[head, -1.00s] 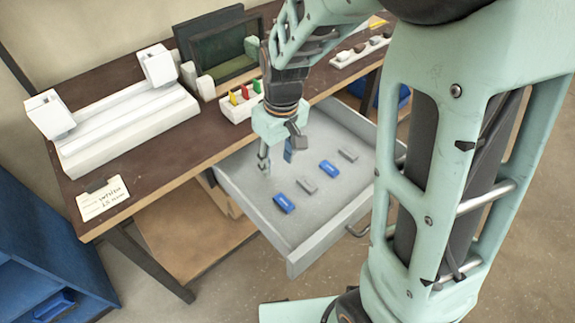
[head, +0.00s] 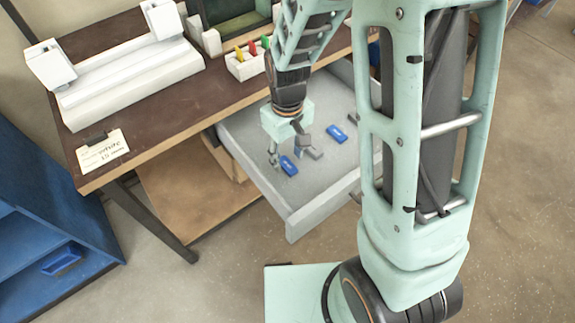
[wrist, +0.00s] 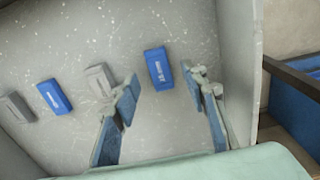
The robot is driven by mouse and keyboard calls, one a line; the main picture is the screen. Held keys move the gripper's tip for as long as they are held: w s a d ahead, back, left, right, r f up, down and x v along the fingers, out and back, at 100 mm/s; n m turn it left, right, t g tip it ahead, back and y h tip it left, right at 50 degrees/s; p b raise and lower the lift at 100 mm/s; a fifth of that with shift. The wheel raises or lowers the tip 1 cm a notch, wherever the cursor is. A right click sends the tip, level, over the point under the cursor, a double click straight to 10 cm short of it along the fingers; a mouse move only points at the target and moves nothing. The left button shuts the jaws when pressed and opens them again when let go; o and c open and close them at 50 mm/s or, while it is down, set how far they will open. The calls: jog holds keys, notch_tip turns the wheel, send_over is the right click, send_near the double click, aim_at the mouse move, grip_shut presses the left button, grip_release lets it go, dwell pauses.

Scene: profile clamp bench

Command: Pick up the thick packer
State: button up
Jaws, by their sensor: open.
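Blue and grey packers lie flat in an open grey drawer (head: 310,195). One blue packer (head: 289,165) is nearest the drawer's front left; it also shows in the wrist view (wrist: 159,67). A grey packer (wrist: 100,80), a second blue packer (wrist: 54,96) and a second grey packer (wrist: 15,107) lie in a row to its left there. I cannot tell by thickness which is the thick one. My gripper (wrist: 167,92) is open and empty, its fingers pointing at the first blue packer, which lies just beyond and between the tips.
The drawer's side wall (wrist: 236,60) is close to my right finger in the wrist view. On the bench stand a white clamp fixture (head: 130,75), a white holder (head: 248,67) with coloured pieces, and a written card (head: 103,150). A blue shelf unit (head: 50,215) stands at left.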

aim_at(287, 166)
notch_tip(287, 166, down, 2)
jog(key=shift+f, duration=0.2)
jog(key=c, duration=0.9)
jog(key=shift+r, duration=0.15)
